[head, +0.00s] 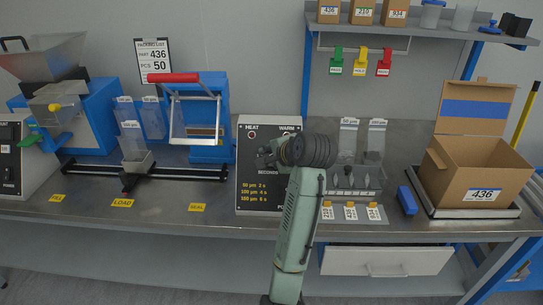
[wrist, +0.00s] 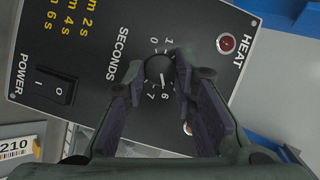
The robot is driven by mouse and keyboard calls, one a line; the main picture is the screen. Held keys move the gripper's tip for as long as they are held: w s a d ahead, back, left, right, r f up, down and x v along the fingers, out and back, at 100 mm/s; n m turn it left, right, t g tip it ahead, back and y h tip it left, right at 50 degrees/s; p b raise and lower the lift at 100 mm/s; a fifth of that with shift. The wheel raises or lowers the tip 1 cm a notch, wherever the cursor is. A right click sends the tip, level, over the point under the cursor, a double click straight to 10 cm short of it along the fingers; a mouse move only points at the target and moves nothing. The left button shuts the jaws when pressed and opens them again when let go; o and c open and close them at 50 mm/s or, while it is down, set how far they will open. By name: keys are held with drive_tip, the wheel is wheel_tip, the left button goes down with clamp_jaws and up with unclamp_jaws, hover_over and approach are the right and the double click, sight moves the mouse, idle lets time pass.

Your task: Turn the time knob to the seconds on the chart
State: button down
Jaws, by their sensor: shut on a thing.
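The black control box (head: 255,197) stands on the bench in the head view. Its yellow chart (wrist: 65,22) shows 2 s, 4 s and 6 s lines; the head view pairs them with film thicknesses. The black time knob (wrist: 158,69) sits in the numbered SECONDS dial. Its white pointer line points down in the wrist view, close to the 6. My gripper (wrist: 159,66) is shut on the knob, one finger on each side. In the head view, my gripper (head: 264,157) is at the box front and hides the knob.
A power switch (wrist: 53,90) and a red HEAT lamp (wrist: 227,43) are on the same panel. The blue sealer (head: 212,150) stands left of the box, and a bag rack (head: 355,182) stands right.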

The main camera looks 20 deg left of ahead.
drive_tip(key=c, duration=1.3)
unclamp_jaws()
drive_tip(key=shift+v, duration=6)
